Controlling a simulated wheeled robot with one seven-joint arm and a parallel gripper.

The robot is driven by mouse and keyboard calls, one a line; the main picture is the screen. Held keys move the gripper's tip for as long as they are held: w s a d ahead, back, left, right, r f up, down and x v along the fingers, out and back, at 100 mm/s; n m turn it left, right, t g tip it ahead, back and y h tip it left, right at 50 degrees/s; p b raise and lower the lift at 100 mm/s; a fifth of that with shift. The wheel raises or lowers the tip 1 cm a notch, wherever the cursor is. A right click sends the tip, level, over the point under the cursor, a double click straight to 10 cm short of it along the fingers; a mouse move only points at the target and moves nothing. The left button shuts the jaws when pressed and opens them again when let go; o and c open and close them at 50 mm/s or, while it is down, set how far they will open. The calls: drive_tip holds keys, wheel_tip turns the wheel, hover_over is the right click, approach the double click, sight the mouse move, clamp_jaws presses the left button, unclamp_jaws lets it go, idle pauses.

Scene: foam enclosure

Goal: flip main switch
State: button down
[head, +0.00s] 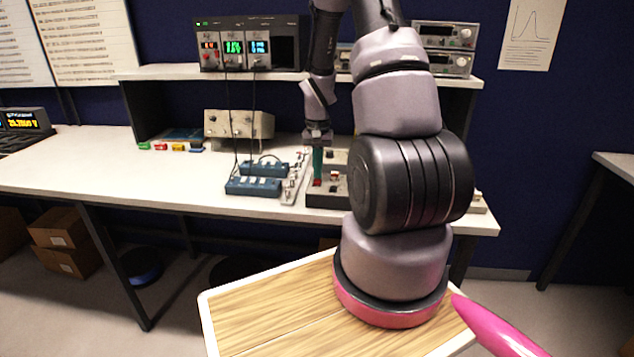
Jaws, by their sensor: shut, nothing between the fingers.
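My gripper (318,170) points down over the workbench in the head view, with its fingers together in a narrow green shape. Its tip is just above or touching a small red part (317,184) on a dark control box (328,199); I cannot tell which. A second small red-and-white part (335,175) sits on the box to the right of the tip. No label shows which part is the main switch. My arm hides the right side of the box.
Blue terminal strips (254,187) with cables and a pale strip (293,190) lie left of the box. A beige instrument (239,125) stands behind, under a shelf (163,72) with a powered supply unit (250,44).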

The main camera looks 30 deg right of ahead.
wheel_tip(320, 180, up, 6)
drive_tip(key=shift+r, duration=0.15)
idle(0.5)
idle(0.4)
wheel_tip(320, 180, up, 10)
drive_tip(key=t, duration=0.2)
hover_over(318, 180)
drive_tip(key=s+a, duration=0.2)
drive_tip(key=a, duration=0.1)
drive_tip(key=s+a+r+n+t, duration=0.15)
drive_tip(key=s+a+r, duration=0.25)
drive_tip(key=r, duration=0.5)
drive_tip(key=s+a+r+n+t+y, duration=0.1)
drive_tip(key=s+a+r+t+y, duration=0.1)
drive_tip(key=s+a+r, duration=0.4)
drive_tip(key=s+r+t, duration=0.1)
drive_tip(key=s+r, duration=0.3)
drive_tip(key=s, duration=0.3)
drive_tip(key=shift+s+a+t, duration=0.2)
drive_tip(key=shift+s+t, duration=0.05)
drive_tip(key=shift+t, duration=0.1)
